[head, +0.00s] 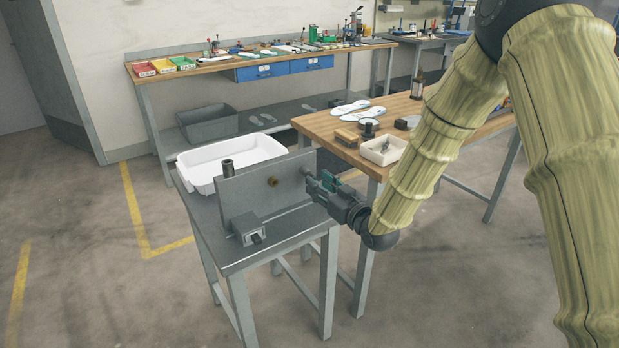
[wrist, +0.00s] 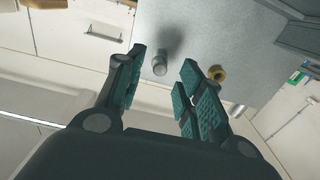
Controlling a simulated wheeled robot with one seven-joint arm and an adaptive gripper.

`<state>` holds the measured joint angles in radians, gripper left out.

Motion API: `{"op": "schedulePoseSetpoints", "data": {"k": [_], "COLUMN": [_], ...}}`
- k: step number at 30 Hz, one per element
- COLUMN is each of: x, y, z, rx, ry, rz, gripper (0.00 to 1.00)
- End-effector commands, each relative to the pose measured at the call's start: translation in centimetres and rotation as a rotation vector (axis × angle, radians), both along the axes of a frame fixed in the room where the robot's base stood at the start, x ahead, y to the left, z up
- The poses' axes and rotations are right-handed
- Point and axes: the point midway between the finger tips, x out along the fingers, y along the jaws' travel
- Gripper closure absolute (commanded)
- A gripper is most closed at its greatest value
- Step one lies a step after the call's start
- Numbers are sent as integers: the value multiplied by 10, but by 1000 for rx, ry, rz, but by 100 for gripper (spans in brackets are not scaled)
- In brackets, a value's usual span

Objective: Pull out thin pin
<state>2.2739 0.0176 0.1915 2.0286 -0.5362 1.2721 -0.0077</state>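An upright grey plate (head: 240,190) stands on a small metal table. A grey pin (wrist: 160,65) sticks out of the plate's face in the wrist view, with a dark shadow beside it. A wider brass-coloured piece (head: 272,182) also sits in the plate; it shows in the wrist view (wrist: 216,73) just right of the right finger. My gripper (head: 314,184) is at the right end of the plate, facing it. In the wrist view my gripper (wrist: 163,58) is open, with the grey pin seen between its fingertips and a gap on both sides. In the head view the pin is hard to make out.
A white tray (head: 196,172) stands behind the plate, and a small grey block (head: 246,229) in front of it. A dark cylinder (head: 228,168) shows at the plate's left. A wooden workbench (head: 325,127) with insoles and a cream box (head: 384,151) is close behind my gripper.

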Motion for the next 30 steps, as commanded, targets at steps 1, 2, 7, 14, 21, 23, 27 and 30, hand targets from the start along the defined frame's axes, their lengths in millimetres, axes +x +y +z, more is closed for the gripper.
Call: {"op": "schedulePoseSetpoints", "data": {"k": [1,2,7,14,21,23,27,30], "x": [5,7,17,21,21,21,21,21], "y": [3,5,12,15,15,15,15,15], "z": [0,0,0,0,0,0,0,0], "rx": [1,1,1,2,1,1,1,1], "ry": [-1,-1,0,1,1,1,1,1], "rz": [0,0,0,0,0,0,0,-1], "gripper": [62,62,62,62,62,62,62,62]}}
